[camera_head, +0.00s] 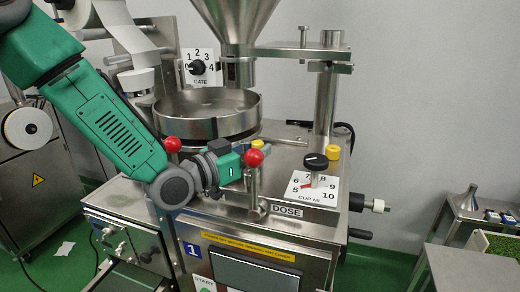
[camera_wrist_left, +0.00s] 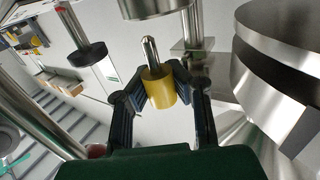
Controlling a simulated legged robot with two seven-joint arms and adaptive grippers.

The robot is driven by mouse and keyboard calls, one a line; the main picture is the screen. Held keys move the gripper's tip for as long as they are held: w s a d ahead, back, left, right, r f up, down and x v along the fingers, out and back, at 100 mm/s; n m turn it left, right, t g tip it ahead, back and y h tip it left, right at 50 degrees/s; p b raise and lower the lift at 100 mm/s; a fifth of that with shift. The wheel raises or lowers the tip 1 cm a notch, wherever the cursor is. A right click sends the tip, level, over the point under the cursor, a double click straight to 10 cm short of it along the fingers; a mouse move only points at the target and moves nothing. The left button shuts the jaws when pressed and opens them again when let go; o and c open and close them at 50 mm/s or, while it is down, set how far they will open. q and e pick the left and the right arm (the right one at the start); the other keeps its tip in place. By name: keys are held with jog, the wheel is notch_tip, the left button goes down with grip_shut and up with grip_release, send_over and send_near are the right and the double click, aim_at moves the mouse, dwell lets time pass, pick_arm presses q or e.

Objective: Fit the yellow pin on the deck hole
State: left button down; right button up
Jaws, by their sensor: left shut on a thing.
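My left gripper (camera_wrist_left: 158,78) is shut on the yellow pin (camera_wrist_left: 161,93), a yellow cylinder with a rounded metal tip pointing away from my palm. In the head view my left gripper (camera_head: 246,160) is above the machine deck (camera_head: 230,207), partly hidden by a red ball knob. A yellow piece (camera_head: 257,144) shows just behind that knob, at the fingertips. Another yellow piece (camera_head: 333,152) is on the deck by the black dial. I cannot make out the deck hole in either view. My right gripper is not in view.
The round steel pan (camera_head: 207,121) and funnel (camera_head: 236,25) stand behind my left gripper. Red ball knobs (camera_head: 254,157) (camera_head: 172,145) are close to it. The black dial (camera_head: 316,162) with its CUP ML plate and the thick steel post (camera_head: 326,90) stand to the right.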

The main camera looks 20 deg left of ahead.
pick_arm(q)
jog(key=shift+a+f, duration=0.1)
jog(key=shift+a, duration=1.6)
jog(key=shift+d, duration=1.9)
jog(key=shift+s+a, duration=0.1)
jog(key=shift+a, duration=0.6)
jog(key=shift+d, duration=0.9)
jog(key=shift+a, duration=1.05)
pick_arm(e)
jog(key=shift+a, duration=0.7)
pick_arm(q)
jog(key=shift+a, duration=0.2)
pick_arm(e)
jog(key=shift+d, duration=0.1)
